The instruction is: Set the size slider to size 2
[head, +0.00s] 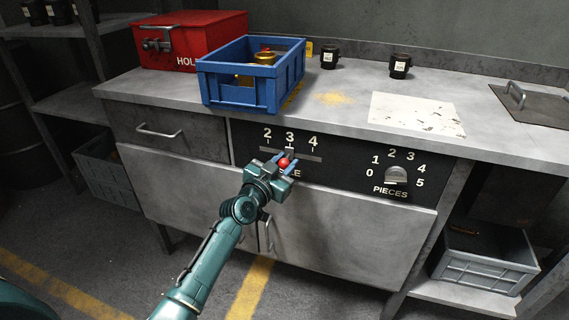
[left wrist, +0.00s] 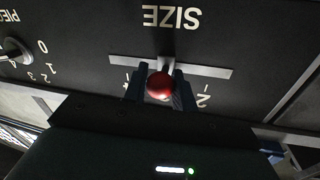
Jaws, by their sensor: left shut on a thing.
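The size slider has a red ball knob (head: 284,162) on the dark panel under the counter. Its pale slot (head: 312,158) runs below the marks 2, 3 and 4, and the stem stands about under the 3. My left gripper (head: 283,166) is shut on the knob, a finger on each side. In the left wrist view the panel is upside down; the red knob (left wrist: 159,84) sits between the blue fingers of my left gripper (left wrist: 161,88), near the slot's middle. The fingers hide the 3 there. My right gripper is out of view.
A PIECES dial (head: 396,174) is right of the slider. On the counter stand a blue crate (head: 233,94), a red box (head: 190,38) and two black cups (head: 400,66). A grey crate (head: 484,272) sits on the low right shelf. The floor in front is clear.

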